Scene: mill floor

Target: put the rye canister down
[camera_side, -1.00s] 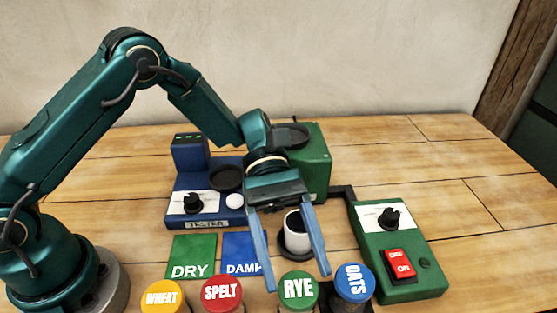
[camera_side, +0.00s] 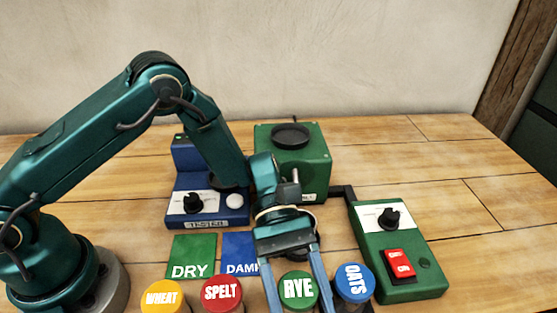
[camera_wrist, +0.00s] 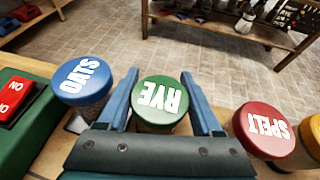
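The rye canister (camera_side: 298,289) stands in the front row, with a green lid lettered RYE. Its lid also shows in the wrist view (camera_wrist: 160,100). My gripper (camera_side: 296,286) is lowered over it, with one blue finger on each side of the canister. The fingers are spread wide and look open, with the lid between them. The lower fingertips run out of the side view, and I cannot see whether they touch the canister's sides.
The oats canister (camera_side: 354,283) stands close right of my gripper, the spelt canister (camera_side: 222,291) and wheat canister (camera_side: 163,297) to the left. Behind are the DRY mat (camera_side: 193,255), DAMP mat (camera_side: 238,247), blue tester (camera_side: 205,213), green mill (camera_side: 313,160) and switch box (camera_side: 398,235).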

